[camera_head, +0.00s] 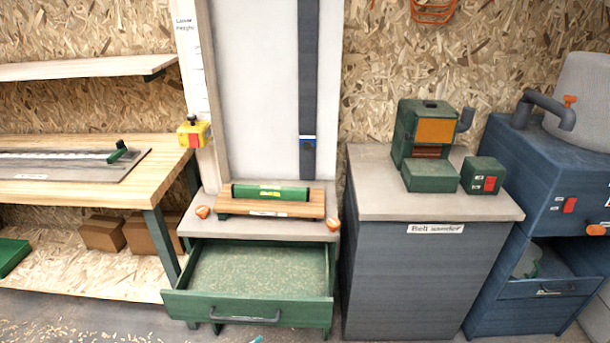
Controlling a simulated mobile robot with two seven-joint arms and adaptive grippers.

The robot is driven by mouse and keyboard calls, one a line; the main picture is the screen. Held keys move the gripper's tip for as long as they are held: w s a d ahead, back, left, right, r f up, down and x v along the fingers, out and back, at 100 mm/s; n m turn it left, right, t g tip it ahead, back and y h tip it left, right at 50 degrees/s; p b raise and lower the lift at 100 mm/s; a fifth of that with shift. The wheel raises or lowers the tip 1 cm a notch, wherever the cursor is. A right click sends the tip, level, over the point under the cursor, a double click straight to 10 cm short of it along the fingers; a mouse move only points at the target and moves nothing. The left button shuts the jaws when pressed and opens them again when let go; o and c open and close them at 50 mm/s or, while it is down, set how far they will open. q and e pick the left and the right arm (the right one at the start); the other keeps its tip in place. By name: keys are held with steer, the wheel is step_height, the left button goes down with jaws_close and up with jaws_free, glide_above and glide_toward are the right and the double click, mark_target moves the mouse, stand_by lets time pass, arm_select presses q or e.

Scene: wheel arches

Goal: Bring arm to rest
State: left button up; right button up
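Neither of my arms nor grippers can be made out in the head view. A small teal sliver (257,340) shows at the bottom edge, too little of it to tell what it is. In the middle stands a light workstation with an open green drawer (250,313). The drawer is pulled out toward me and looks empty, with a speckled bottom. On the ledge above it, a green bar with a yellow-green label (270,192) lies on a wooden block (275,208).
A grey cabinet labelled belt sander (420,270) carries a green machine (425,135). A blue machine (540,180) with an open lower drawer (550,288) stands at right. A wooden workbench (80,200) stands at left, with brown boxes (102,234) below. Shavings lie on the lower-left floor.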

arm_select(q)
steer(key=s+a+f+n+g+y, duration=0.3)
steer(key=s+a+f+n, duration=0.1)
steer(key=s+f, duration=0.5)
steer(key=s+a+f+n+g+y, duration=0.25)
steer(key=s+a+f+n, duration=0.2)
steer(key=s+f, duration=0.5)
steer(key=s+a+f+n+g+y, duration=0.1)
steer(key=s+f+n+g, duration=0.1)
steer(key=s, duration=1)
steer(key=s+a+f+n+g+y, duration=0.1)
steer(key=s+a+f+n+g, duration=0.1)
steer(key=s, duration=1)
steer(key=shift+f+n+g, duration=0.55)
steer(key=shift+f+g, duration=0.3)
steer(key=shift+f, duration=0.1)
arm_select(e)
steer(key=shift+w, duration=0.45)
arm_select(q)
steer(key=shift+w, duration=0.15)
